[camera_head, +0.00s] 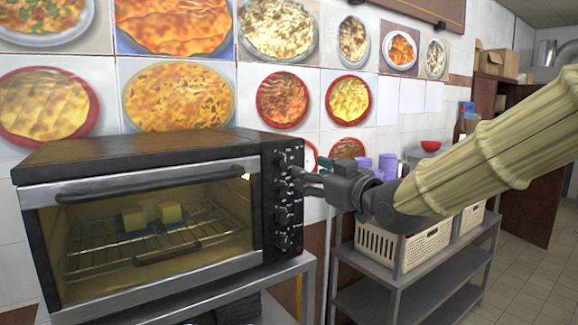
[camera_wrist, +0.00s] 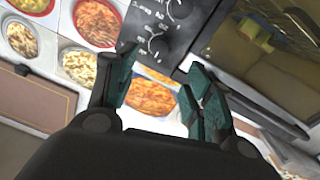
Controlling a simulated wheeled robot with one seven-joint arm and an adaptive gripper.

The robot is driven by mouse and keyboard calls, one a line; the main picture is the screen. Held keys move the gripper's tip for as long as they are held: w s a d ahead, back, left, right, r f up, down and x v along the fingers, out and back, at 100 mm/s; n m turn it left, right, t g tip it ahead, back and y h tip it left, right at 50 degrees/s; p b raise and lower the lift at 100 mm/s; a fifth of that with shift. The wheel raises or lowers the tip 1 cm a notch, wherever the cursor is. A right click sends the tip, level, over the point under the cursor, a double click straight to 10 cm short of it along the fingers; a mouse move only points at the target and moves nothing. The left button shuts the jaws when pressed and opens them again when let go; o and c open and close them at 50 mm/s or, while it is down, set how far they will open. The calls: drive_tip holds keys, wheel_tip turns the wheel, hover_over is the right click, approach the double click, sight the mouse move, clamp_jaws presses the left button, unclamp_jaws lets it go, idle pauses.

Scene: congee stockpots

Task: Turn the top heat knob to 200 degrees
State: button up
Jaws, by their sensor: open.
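The black toaster oven (camera_head: 140,200) has a column of several knobs on its right-hand control panel. The top knob (camera_head: 283,158) is at the upper end of this column. My gripper (camera_head: 300,177) is in front of the panel, close to the upper knobs, with its fingers pointing at it. In the wrist view, the open fingers (camera_wrist: 160,62) are apart with nothing between them. A knob (camera_wrist: 158,47), seemingly the top one, shows just beyond the fingertips. Another knob (camera_wrist: 180,8) is farther up the picture. I cannot read the knob's setting or tell whether a finger touches it.
The oven's glass door (camera_head: 150,225) is closed, with food on a rack inside. A metal shelf (camera_head: 420,265) with cream baskets (camera_head: 390,245) stands to the right, below my arm. Purple cups (camera_head: 377,164) are behind my gripper. Food pictures (camera_head: 180,95) cover the wall behind.

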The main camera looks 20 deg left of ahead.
sight(285, 164)
drive_tip(key=p+x, duration=0.4)
drive_tip(key=x, duration=0.6)
drive_tip(key=shift+w+a+f, duration=0.1)
drive_tip(key=shift+w+a, duration=0.1)
drive_tip(key=shift+w, duration=0.05)
drive_tip(key=c, duration=1)
